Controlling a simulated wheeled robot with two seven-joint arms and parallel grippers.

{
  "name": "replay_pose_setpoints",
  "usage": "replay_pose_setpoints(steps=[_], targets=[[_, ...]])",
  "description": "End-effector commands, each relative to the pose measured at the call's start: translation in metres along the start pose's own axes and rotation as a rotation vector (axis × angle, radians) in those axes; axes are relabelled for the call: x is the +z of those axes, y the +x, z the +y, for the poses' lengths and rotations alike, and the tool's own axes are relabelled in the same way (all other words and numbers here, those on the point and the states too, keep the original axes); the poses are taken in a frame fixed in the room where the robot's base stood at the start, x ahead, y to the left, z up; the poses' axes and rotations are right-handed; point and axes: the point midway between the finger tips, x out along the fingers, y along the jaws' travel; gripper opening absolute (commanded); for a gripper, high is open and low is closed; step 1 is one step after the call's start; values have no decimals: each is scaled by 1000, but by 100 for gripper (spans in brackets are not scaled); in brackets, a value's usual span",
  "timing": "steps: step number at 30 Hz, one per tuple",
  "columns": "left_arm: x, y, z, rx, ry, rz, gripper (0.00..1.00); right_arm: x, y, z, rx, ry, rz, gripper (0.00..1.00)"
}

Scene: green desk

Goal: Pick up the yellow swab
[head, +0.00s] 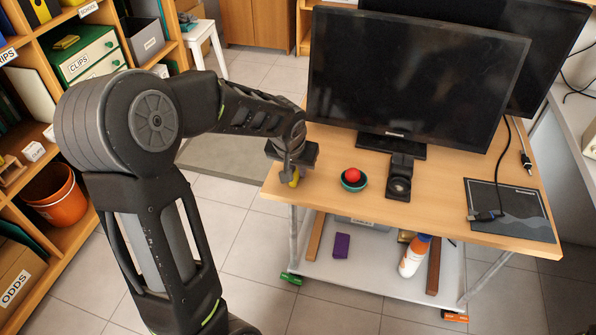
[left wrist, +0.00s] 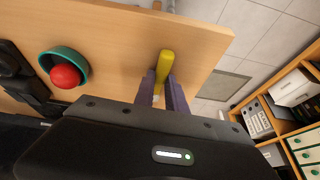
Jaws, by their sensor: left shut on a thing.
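The yellow swab (head: 295,179) shows as a small yellow bit under my left gripper (head: 290,172) at the left edge of the desk (head: 455,222). In the left wrist view the yellow swab (left wrist: 165,62) stands out between the two fingers of my left gripper (left wrist: 162,92), which are shut on it. Its rounded yellow end is clear of the fingers; the part between them is mostly hidden. I cannot tell whether it touches the desk top. My right gripper is in neither view.
A teal bowl with a red ball (head: 353,176) stands just right of my left gripper. A dark pad (head: 507,208) with a cable lies at the right.

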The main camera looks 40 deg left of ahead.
Motion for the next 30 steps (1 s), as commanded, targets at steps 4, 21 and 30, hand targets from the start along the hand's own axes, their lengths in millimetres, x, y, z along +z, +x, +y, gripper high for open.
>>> replay_pose_setpoints(steps=[4,21,30], targets=[[0,0,0,0,0,0,0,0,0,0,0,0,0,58],[-32,-75,-1,0,-1,4,0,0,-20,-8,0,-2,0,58],[-38,-93,-2,0,0,0,0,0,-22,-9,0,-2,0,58]])
